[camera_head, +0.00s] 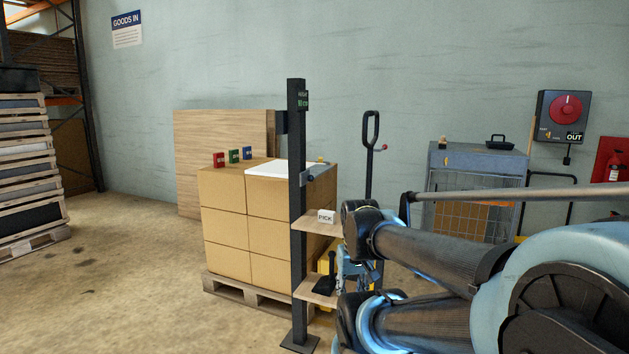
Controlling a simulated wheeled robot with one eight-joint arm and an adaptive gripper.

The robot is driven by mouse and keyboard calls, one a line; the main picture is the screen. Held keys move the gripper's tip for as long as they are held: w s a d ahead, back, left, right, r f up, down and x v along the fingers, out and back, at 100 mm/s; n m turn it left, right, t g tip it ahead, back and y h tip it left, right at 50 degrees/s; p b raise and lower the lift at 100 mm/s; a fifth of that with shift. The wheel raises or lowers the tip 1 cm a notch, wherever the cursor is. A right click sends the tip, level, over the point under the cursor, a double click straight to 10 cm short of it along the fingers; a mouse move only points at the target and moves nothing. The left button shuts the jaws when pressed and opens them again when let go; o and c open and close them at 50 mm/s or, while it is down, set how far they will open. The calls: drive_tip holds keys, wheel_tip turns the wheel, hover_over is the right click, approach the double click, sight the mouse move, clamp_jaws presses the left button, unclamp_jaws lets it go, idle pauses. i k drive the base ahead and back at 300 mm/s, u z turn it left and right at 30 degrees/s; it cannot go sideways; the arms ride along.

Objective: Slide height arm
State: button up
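A black upright post (298,210) stands on a flat foot in front of the stacked cartons, with a small height sign (303,99) near its top. A short grey arm with a dark knob (310,178) shows at the post around carton-top level; I take this to be the height arm. A dark block (281,122) sits higher, beside the post. My arm reaches in from the right, its dark links ending to the right of the post. My gripper is not clearly visible among the links and the clutter behind them, so its opening does not show.
Stacked cartons (236,222) stand on a pallet (247,293) behind the post. Two wooden shelves stick out right of it; the upper (309,225) bears a PICK block (326,216). A pallet-truck handle (370,130) and a caged unit (478,160) stand behind. Floor at left is open.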

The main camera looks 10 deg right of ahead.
sight(316, 170)
drive_tip(key=u, duration=0.1)
drive_tip(key=i, duration=1)
drive_tip(key=k, duration=1.55)
drive_tip(key=z, duration=0.45)
drive_tip(key=i, duration=1)
